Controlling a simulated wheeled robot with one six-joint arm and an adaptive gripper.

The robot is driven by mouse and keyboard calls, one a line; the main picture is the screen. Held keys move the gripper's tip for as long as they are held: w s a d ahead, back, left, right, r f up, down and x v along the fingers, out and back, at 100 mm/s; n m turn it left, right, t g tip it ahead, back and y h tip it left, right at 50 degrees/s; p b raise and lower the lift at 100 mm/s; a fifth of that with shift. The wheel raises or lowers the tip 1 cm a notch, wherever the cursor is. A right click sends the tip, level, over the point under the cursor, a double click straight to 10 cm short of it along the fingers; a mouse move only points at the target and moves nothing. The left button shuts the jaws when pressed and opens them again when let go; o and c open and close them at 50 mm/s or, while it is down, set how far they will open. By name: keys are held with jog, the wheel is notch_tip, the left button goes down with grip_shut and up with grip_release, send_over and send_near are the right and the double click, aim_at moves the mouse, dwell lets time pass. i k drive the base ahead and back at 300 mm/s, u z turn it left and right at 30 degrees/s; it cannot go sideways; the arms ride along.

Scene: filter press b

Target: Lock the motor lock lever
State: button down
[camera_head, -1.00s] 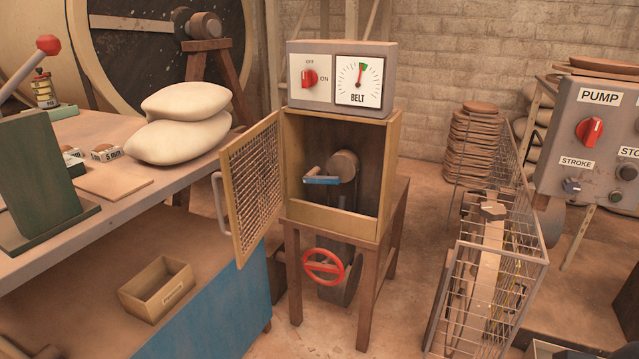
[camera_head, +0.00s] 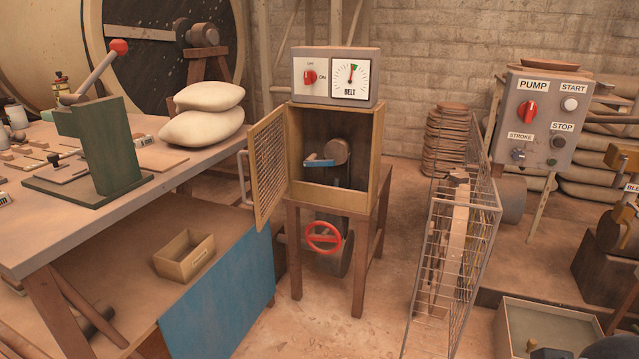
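A blue-handled lever (camera_head: 319,163) sits inside the open wooden cabinet (camera_head: 381,165), in the middle of the view. It sticks out to the left, roughly level, beside a round brown motor-like part (camera_head: 340,150). It is likely the motor lock lever, though no label on it can be read. The cabinet's mesh door (camera_head: 269,165) stands swung open to the left. My gripper cannot be made out in this view.
A red handwheel (camera_head: 323,237) is under the cabinet. A belt box (camera_head: 336,60) with a red switch and dial tops it. A workbench (camera_head: 95,225) with a green lever press (camera_head: 105,150) is left. A wire cage (camera_head: 440,270) and pump panel (camera_head: 540,115) are right. Floor before the cabinet is clear.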

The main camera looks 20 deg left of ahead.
aim_at(312, 161)
jog(key=u, duration=0.45)
jog(key=i, duration=1.3)
jog(key=z, duration=0.45)
